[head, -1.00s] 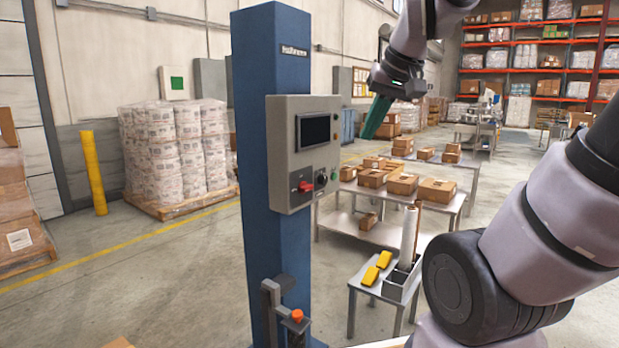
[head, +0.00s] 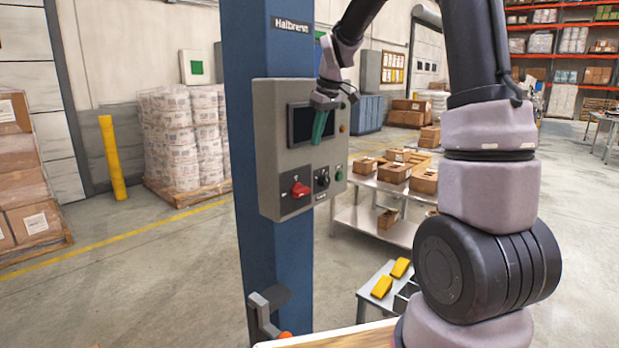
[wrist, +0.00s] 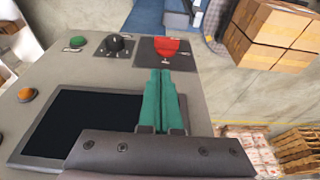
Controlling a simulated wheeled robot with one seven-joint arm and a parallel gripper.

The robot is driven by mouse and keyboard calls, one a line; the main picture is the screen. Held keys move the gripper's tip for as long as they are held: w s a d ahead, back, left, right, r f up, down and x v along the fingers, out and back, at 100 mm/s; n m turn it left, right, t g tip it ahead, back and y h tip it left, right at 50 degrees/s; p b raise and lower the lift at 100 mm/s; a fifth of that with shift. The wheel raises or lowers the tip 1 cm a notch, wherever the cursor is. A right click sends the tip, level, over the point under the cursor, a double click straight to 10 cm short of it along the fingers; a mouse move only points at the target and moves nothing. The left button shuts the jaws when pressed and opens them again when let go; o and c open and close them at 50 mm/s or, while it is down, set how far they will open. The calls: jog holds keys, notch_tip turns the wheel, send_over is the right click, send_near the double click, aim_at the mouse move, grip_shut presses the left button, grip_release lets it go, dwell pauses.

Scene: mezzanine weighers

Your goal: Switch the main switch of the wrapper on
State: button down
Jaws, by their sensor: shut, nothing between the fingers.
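The wrapper's blue column (head: 252,190) carries a grey control box (head: 268,150). The main switch (head: 300,189) is a red rotary handle on a dark plate, low on the left of the box's face. It also shows in the wrist view (wrist: 166,47), just beyond the fingertips. Its handle looks roughly level in the head view; its markings are too small to read. My gripper (head: 317,141) has green fingers, shut and empty, in front of the dark screen and above the switch. In the wrist view my gripper (wrist: 165,74) points toward the switch, apart from it as far as I can tell.
Right of the switch are a black selector (head: 322,178) and a green button (head: 339,174); an orange lamp (head: 343,127) is beside the screen (head: 302,124). A table with boxes (head: 376,213) stands behind.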

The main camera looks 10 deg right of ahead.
dwell(0.3)
send_near(307, 188)
jog(key=x, duration=0.5)
jog(key=shift+a+f, duration=0.1)
jog(key=shift+a, duration=0.1)
jog(key=shift+f, duration=0.65)
